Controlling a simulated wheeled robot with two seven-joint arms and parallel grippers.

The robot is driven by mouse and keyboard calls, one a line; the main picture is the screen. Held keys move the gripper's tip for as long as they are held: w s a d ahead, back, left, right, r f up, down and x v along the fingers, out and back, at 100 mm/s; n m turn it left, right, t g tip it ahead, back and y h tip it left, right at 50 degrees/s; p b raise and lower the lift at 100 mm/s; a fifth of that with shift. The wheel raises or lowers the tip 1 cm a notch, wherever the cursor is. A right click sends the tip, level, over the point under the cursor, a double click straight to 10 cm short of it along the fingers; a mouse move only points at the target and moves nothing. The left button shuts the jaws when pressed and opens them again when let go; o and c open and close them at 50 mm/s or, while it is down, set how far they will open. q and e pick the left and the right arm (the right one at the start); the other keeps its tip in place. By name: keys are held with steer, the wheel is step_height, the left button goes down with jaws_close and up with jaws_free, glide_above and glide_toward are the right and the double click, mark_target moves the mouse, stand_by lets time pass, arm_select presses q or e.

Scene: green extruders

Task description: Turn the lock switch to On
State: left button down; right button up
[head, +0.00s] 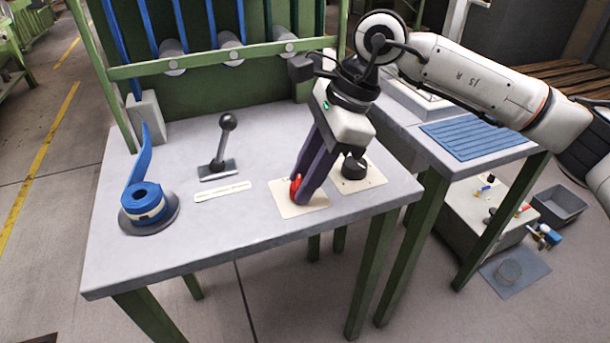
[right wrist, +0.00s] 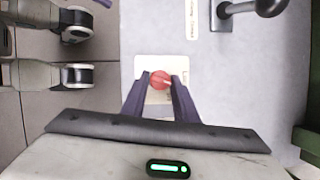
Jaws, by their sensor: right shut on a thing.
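The red lock switch (head: 296,185) sits on a cream plate (head: 287,207) on the grey table. My right gripper (head: 300,192) reaches down from above, its dark purple fingers closed around the switch knob. In the right wrist view the round red knob (right wrist: 161,79) shows between the two fingertips (right wrist: 161,80), on its plate (right wrist: 150,64). A pale line crosses the knob, but its markings are too small to read. My left gripper is not in view.
A black knob (head: 354,167) on a second plate stands just right of the gripper. A green frame (head: 215,62) rises behind.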

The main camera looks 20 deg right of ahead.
steer(key=n+g, duration=0.1)
steer(key=n, duration=0.1)
steer(key=shift+n, duration=0.4)
arm_select(q)
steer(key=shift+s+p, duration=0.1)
steer(key=shift+p, duration=0.2)
arm_select(e)
steer(key=shift+w+n, duration=0.1)
steer(key=shift+n, duration=0.4)
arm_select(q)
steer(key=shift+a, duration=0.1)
arm_select(e)
steer(key=shift+g, duration=0.3)
steer(key=o, duration=1)
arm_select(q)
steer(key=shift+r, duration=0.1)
